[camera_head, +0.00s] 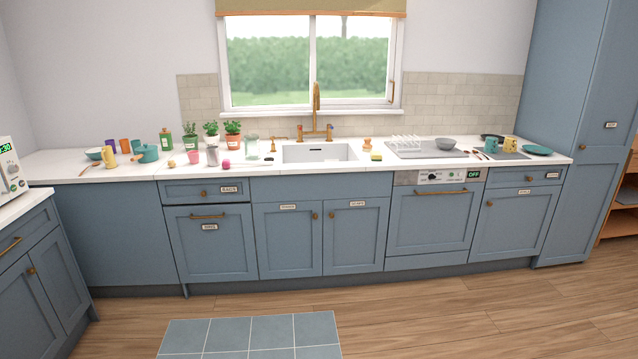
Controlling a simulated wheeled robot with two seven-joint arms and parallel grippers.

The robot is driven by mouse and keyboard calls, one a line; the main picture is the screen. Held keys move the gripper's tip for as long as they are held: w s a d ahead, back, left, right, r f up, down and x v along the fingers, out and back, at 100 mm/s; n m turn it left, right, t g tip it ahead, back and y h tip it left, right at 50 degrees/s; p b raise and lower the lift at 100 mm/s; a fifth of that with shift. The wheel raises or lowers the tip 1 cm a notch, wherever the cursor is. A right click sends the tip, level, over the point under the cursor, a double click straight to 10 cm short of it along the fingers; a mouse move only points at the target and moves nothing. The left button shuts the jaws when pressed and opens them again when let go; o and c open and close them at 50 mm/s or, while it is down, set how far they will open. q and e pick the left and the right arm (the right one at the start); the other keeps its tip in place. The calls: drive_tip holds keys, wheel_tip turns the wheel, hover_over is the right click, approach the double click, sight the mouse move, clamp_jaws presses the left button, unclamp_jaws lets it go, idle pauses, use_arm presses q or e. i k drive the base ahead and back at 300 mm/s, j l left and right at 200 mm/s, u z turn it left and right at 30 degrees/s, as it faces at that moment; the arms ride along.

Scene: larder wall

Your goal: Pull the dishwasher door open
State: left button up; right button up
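The dishwasher (432,222) appears to be the blue-fronted unit right of the sink cupboards, under the counter. Its door is shut, upright and flush with the fronts beside it. A brass bar handle (441,192) runs across the top of the door. Above it is a grey control panel (405,178) with a dark knob and a display (473,174) reading OFF. Neither of my grippers shows in the head view, and nothing is touching the door.
The wooden floor (420,300) before the dishwasher is clear. A blue tiled mat (250,335) lies at the front left. A tall blue cabinet (575,130) stands at the right. A drying rack (405,144) and grey bowl (446,144) sit on the counter above.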

sight(440, 217)
drive_tip(key=i+z, duration=0.2)
drive_tip(key=i, duration=0.7)
drive_tip(key=i+j+z, duration=0.2)
drive_tip(key=i, duration=0.7)
drive_tip(key=i+l, duration=0.55)
drive_tip(key=l, duration=0.15)
drive_tip(key=i+l+z, duration=0.15)
drive_tip(key=i+l, duration=0.35)
drive_tip(key=l, duration=0.85)
drive_tip(key=i+l, duration=0.1)
drive_tip(key=l, duration=0.5)
